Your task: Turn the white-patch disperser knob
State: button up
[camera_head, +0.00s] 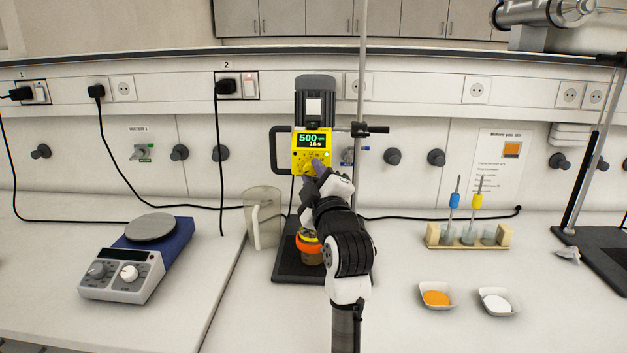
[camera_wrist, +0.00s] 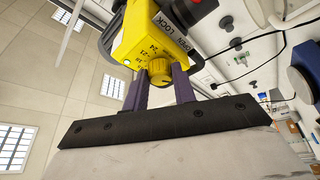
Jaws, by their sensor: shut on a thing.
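The disperser (camera_head: 313,95) stands upright on its stand, with a white patch (camera_head: 314,107) on its dark upper body and a yellow front panel. Its lit display (camera_head: 312,139) reads 500 and 16s. In the wrist view the yellow knob (camera_wrist: 159,71) sits under the yellow housing (camera_wrist: 150,38), with numbers printed around it. My gripper (camera_wrist: 160,84) is shut on the knob, one dark finger on each side. In the head view my gripper (camera_head: 316,168) covers most of the knob.
A jar with an orange band (camera_head: 308,243) stands below the disperser, partly hidden by my arm. A clear beaker (camera_head: 262,218) stands left of it, and a hotplate (camera_head: 140,258) farther left. A rack (camera_head: 468,238) and two dishes (camera_head: 437,297) are at right.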

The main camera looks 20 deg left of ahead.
jog(key=shift+n, duration=0.7)
jog(key=o, duration=1)
jog(key=shift+a+r, duration=0.1)
jog(key=shift+s, duration=0.15)
jog(key=shift+s+d+f+b, duration=0.2)
jog(key=shift+s+d+b, duration=0.05)
jog(key=shift+d+b, duration=0.15)
jog(key=b+v, duration=0.1)
jog(key=v, duration=0.3)
jog(key=b+v, duration=0.1)
jog(key=v, duration=0.3)
jog(key=b+v, duration=0.2)
jog(key=v, duration=0.2)
jog(key=shift+s+d+r, duration=0.15)
jog(key=shift+s+d, duration=0.15)
jog(key=shift+s, duration=0.05)
